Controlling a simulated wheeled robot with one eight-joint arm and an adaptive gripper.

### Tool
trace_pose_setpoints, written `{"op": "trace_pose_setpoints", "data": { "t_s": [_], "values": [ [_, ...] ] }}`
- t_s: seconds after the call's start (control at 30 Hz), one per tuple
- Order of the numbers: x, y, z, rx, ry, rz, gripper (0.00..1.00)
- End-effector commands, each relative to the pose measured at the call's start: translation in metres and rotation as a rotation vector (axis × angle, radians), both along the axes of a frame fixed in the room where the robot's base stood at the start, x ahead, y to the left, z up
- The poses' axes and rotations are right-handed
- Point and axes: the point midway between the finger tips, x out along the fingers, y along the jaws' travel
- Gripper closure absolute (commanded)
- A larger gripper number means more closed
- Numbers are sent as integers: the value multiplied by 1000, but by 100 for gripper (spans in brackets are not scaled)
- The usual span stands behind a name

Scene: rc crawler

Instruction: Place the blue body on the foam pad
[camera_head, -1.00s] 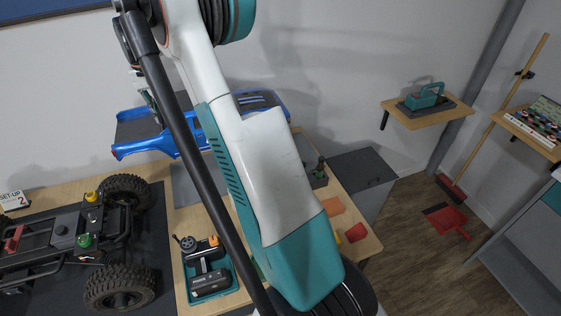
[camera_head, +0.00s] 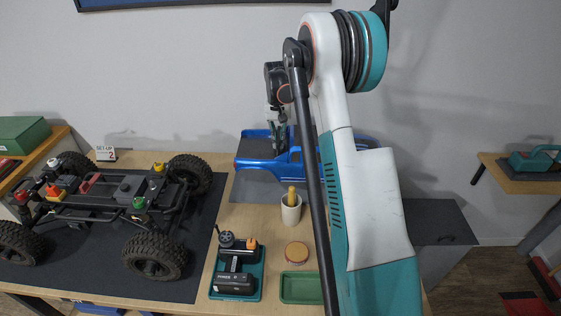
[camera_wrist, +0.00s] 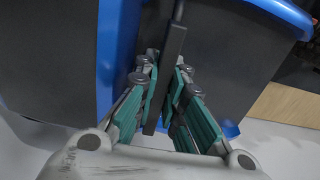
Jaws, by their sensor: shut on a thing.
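The blue body (camera_head: 258,148) is a truck shell at the back of the table in the head view, partly hidden behind my arm. It is low over a grey pad (camera_head: 258,188), likely the foam pad; I cannot tell whether they touch. My gripper (camera_head: 279,140) points down at the body from above. In the wrist view, my gripper (camera_wrist: 166,80) is shut on a thin dark bar of the body, with the blue edges of the body (camera_wrist: 112,50) around it.
A wheeled crawler chassis (camera_head: 135,206) stands on a dark mat (camera_head: 195,262) at left. A cup (camera_head: 291,210), a round-lidded pot (camera_head: 296,252), a green tray (camera_head: 300,288) and a teal tray with tools (camera_head: 257,270) stand in front of the pad.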

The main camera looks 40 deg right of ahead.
Motion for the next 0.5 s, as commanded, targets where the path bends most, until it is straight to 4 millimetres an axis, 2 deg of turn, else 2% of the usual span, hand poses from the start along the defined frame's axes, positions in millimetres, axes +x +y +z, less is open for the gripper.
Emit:
{"op": "trace_pose_setpoints", "data": {
  "t_s": [0.03, 0.13, 0.37, 0.5],
  "values": [
    [0, 0, -14, 0, 0, 0, 100],
    [0, 0, -29, 0, 0, 0, 100],
    [0, 0, -43, 0, 0, 0, 100],
    [0, 0, -60, 0, 0, 0, 100]
  ]
}}
